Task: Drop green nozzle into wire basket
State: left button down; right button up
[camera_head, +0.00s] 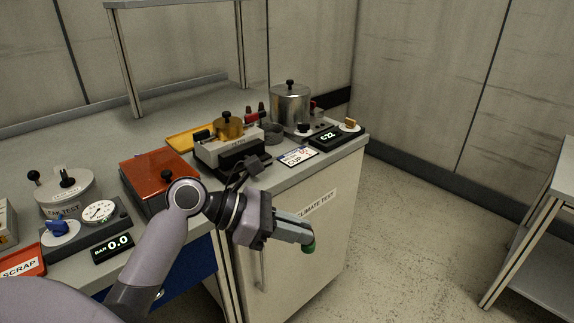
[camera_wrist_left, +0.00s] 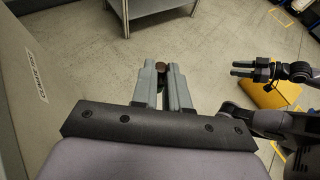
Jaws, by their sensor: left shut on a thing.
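My left gripper (camera_head: 304,238) is shut on the green nozzle (camera_head: 309,248), whose rounded green end shows at the fingertips in the head view. The gripper is out beyond the bench front, beside the white cabinet door and above the floor. In the left wrist view the fingers (camera_wrist_left: 163,72) close around a small brownish and dark part; most of the nozzle is hidden between them. My right gripper (camera_wrist_left: 237,69) shows at the right of the left wrist view, its two fingers slightly apart with nothing seen between them. No wire basket is visible in either view.
The bench (camera_head: 100,150) carries an orange-red box (camera_head: 150,175), a dial gauge (camera_head: 99,211), a steel pot (camera_head: 290,105) and a display (camera_head: 327,137). A shelved table (camera_head: 535,240) stands at the right. A yellow object (camera_wrist_left: 270,95) is near my right gripper. Open floor lies between.

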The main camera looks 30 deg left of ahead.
aim_at(267, 138)
jog(key=u, duration=0.7)
jog(key=i+l+u, duration=0.1)
jog(key=l+u, duration=0.15)
jog(key=u, duration=0.15)
jog(key=i+l+u, duration=0.1)
jog(key=l+u, duration=0.15)
jog(key=u, duration=0.15)
jog(key=i+l+u, duration=0.1)
jog(key=l+u, duration=0.25)
jog(key=l, duration=0.3)
jog(key=l+u, duration=0.25)
jog(key=l, duration=1.05)
